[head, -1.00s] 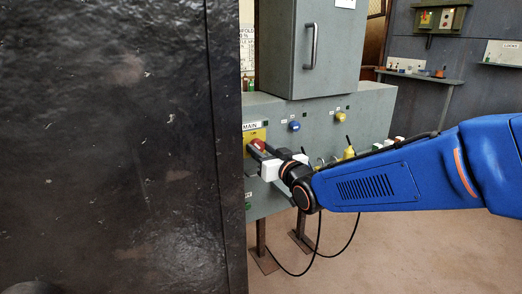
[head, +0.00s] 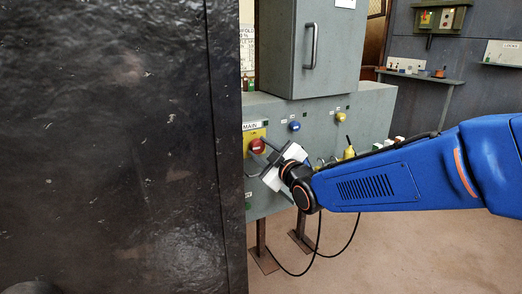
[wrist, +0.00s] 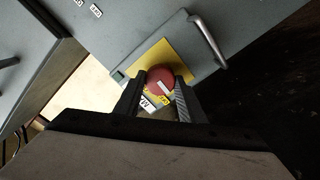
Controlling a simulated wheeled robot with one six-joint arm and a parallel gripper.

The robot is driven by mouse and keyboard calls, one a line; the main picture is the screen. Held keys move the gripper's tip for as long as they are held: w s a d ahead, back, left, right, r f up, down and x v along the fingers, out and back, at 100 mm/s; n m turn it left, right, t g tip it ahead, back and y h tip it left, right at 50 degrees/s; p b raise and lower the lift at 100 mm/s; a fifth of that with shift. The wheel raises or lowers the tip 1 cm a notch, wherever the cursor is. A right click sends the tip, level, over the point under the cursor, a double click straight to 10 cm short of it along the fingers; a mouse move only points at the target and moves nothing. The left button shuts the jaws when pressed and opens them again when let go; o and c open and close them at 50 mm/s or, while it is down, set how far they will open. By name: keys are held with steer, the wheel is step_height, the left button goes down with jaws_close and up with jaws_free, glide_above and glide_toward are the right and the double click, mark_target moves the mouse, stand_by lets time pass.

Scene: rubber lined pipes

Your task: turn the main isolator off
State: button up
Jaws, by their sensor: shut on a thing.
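The main isolator is a red round knob (head: 257,146) on a yellow plate (head: 248,134), under a "MAIN" label (head: 250,125) on the grey cabinet. In the wrist view the red knob (wrist: 160,80) has a pale bar mark and sits between the two finger ends, with the yellow plate (wrist: 171,62) behind it. My gripper (head: 262,158) is shut on the knob, its fingers on either side of it. The wrist is rolled, so the fingers sit at a slant in the head view.
A dark panel (head: 120,150) fills the left of the head view, close beside the knob. A blue socket (head: 294,126) and a yellow plug (head: 349,152) are on the grey cabinet front. A cabinet handle (wrist: 208,42) is near the knob in the wrist view.

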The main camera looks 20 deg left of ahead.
steer(key=shift+n, duration=0.3)
stand_by(0.4)
steer(key=o, duration=1)
steer(key=shift+o, duration=0.2)
steer(key=v, duration=1.7)
steer(key=shift+s, duration=0.25)
steer(key=shift+d, duration=0.15)
